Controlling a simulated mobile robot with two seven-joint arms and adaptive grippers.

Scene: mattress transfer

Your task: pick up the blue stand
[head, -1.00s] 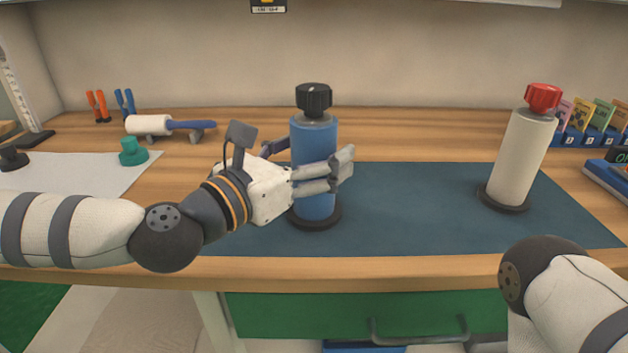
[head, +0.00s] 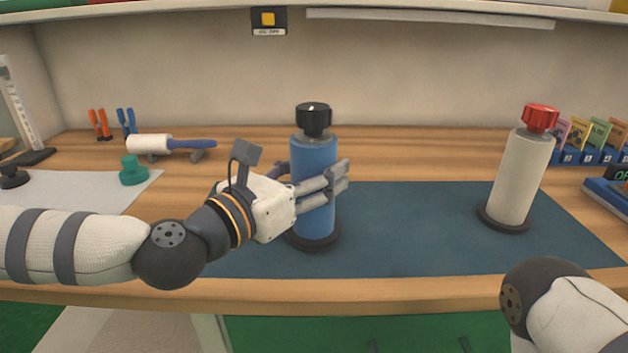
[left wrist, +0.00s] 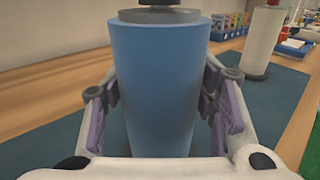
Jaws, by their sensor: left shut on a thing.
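The blue stand (head: 314,165) is an upright blue cylinder with a black knob on top and a dark round base. It stands on the dark blue mat (head: 410,215) in the head view. My left gripper (head: 325,187) is shut on its middle, with fingers on both sides. In the left wrist view the blue stand (left wrist: 160,85) fills the space between the finger pads. Its base is hidden there. In the head view the base appears to rest on the mat. My right gripper is out of view; only part of that arm shows at lower right.
A white cylinder with a red knob (head: 522,170) stands at the mat's right. A blue-handled roller (head: 165,145), a green knob (head: 133,170) and pliers (head: 112,124) lie to the left. Coloured cards (head: 595,140) stand at far right. The mat between the cylinders is clear.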

